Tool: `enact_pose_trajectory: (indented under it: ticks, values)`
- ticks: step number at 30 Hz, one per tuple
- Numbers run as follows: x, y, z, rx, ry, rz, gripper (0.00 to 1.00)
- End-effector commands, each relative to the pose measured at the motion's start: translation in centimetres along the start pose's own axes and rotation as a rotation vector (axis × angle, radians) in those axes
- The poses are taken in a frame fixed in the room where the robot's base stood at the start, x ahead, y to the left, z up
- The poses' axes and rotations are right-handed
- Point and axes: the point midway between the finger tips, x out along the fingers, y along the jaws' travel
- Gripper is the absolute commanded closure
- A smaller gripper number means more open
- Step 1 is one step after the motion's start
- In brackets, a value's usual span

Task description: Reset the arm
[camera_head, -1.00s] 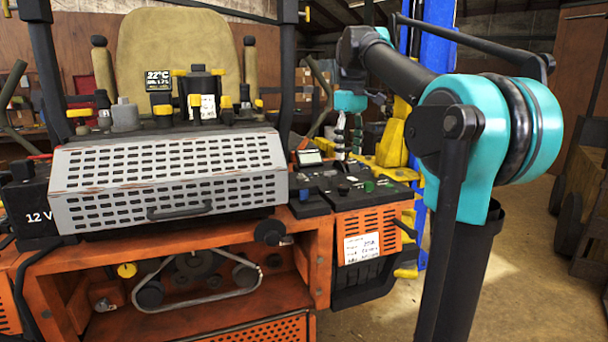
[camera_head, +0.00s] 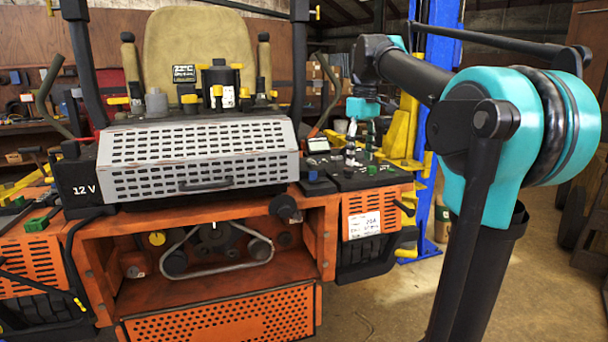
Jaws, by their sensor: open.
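My gripper (camera_head: 360,146) is small in the picture, just right of centre. It hangs fingers down from a teal wrist, with its two fingers apart and nothing seen between them. It appears over or behind the black control panel (camera_head: 350,178) on the right of the orange mower (camera_head: 319,235). I cannot tell whether the fingertips touch anything there. My black and teal arm fills the right side and reaches back toward the panel, bent at its large teal joint.
The mower's grey perforated cover (camera_head: 200,158) stands in front of its tan seat (camera_head: 200,50). A blue post (camera_head: 440,50) with a yellow bracket (camera_head: 404,130) rises behind my gripper. A wheeled cart (camera_head: 590,225) is at the right edge. Bare floor (camera_head: 385,300) shows right of the mower.

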Motion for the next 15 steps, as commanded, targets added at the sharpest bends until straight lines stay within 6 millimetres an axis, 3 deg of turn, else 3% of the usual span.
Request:
enact_pose_trajectory:
  ticks: [8,11,15]
  values:
    - [5.2,-0.1,1.0,0.087,0.038,0.024,0.46]
    - [8.0,-0.3,1.8,0.131,0.057,0.034,0.46]
    - [13.3,-1.1,3.7,0.216,0.098,0.054,0.46]
